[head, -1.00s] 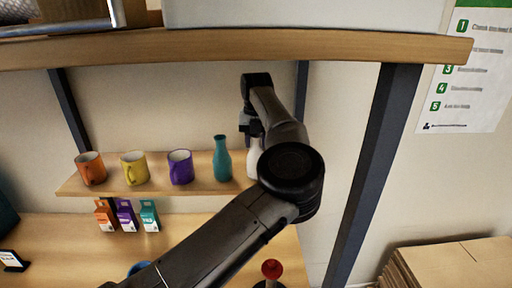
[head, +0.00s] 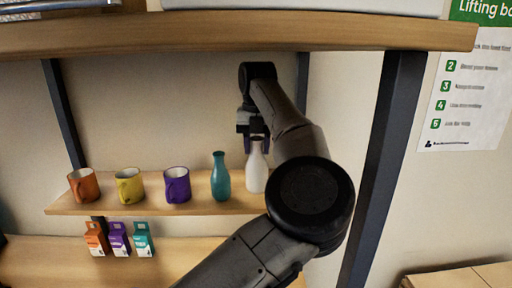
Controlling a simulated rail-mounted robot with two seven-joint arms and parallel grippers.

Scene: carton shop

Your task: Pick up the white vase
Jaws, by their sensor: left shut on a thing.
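The white vase (head: 256,172) stands upright at the right end of the small wooden shelf (head: 130,205), just right of a teal vase (head: 220,177). My left gripper (head: 256,144) is above it, pointing down, with its fingers shut on the white vase's neck. The vase's base appears at shelf level; I cannot tell whether it is clear of the shelf. My left arm crosses in front, close to the vase's right side. My right gripper is not in view.
An orange mug (head: 83,186), a yellow mug (head: 130,186) and a purple mug (head: 177,185) stand left on the shelf. Small cartons (head: 119,239) stand below. A thick upper board (head: 240,36) is overhead, and a dark post (head: 384,170) stands at right.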

